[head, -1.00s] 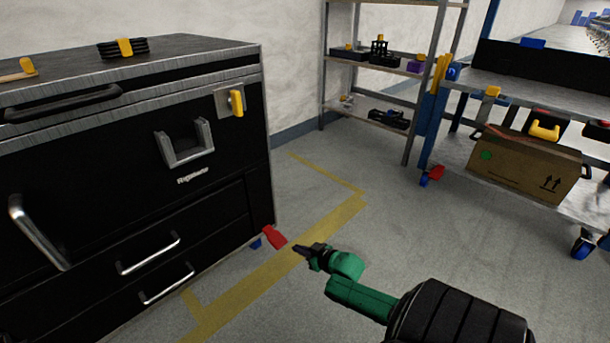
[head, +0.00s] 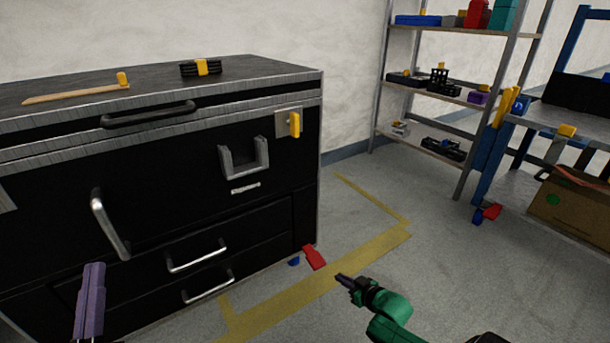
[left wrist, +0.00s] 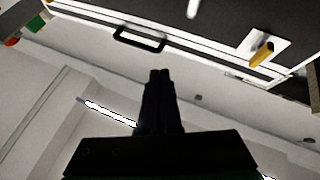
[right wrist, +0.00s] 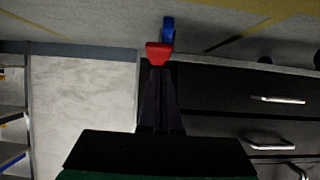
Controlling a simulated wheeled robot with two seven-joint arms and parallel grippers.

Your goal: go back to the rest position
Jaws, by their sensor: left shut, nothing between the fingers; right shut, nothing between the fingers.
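My left gripper (head: 94,268) is at the lower left of the head view, in front of the black cabinet's drawers. It points up. Its dark fingers lie together and empty in the left wrist view (left wrist: 160,75). My right gripper (head: 343,279) is at the lower middle of the head view, over the floor to the right of the cabinet. Its fingers are together and empty in the right wrist view (right wrist: 160,76). Both grippers appear clear of everything.
The black cabinet (head: 70,215) with metal handles fills the left. A red pedal (head: 314,257) and blue caster (head: 294,262) are at its lower corner, near my right gripper. Shelves (head: 455,97) and a blue-framed bench (head: 487,165) stand behind. The floor (head: 460,270) at right is open.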

